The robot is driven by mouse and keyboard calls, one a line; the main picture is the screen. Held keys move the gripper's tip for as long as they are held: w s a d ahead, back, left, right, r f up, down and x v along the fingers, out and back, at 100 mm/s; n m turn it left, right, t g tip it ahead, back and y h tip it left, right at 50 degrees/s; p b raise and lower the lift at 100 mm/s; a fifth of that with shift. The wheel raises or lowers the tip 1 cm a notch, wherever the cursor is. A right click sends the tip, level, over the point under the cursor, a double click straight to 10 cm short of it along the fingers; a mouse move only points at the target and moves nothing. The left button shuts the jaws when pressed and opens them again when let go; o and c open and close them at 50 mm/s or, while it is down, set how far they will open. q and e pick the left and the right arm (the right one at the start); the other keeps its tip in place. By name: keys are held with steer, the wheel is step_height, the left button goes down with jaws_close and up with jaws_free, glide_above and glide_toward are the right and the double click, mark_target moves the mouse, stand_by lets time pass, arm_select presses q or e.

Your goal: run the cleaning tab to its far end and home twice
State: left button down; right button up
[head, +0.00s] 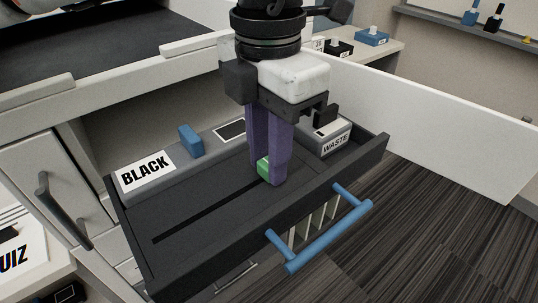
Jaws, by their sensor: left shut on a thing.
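The cleaning tab is a small green block (263,167) in the open dark drawer, at the upper right end of a long dark slot (205,213). My left gripper (269,178) comes down from above with purple fingers and is shut on the green tab. The fingers hide much of the tab. The slot runs from the tab towards the lower left of the drawer. My right gripper is not in view.
The drawer (200,262) has a blue handle (325,240) at its front. A box labelled BLACK (147,173), a blue block (190,141) and a WASTE box (334,143) sit along its back. A white panel (440,130) stands at the right.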

arm_select(q)
steer(key=c, duration=1.5)
jaws_free()
step_height(320, 180, up, 10)
steer(key=shift+r+p, duration=0.2)
steer(key=shift+p, duration=0.45)
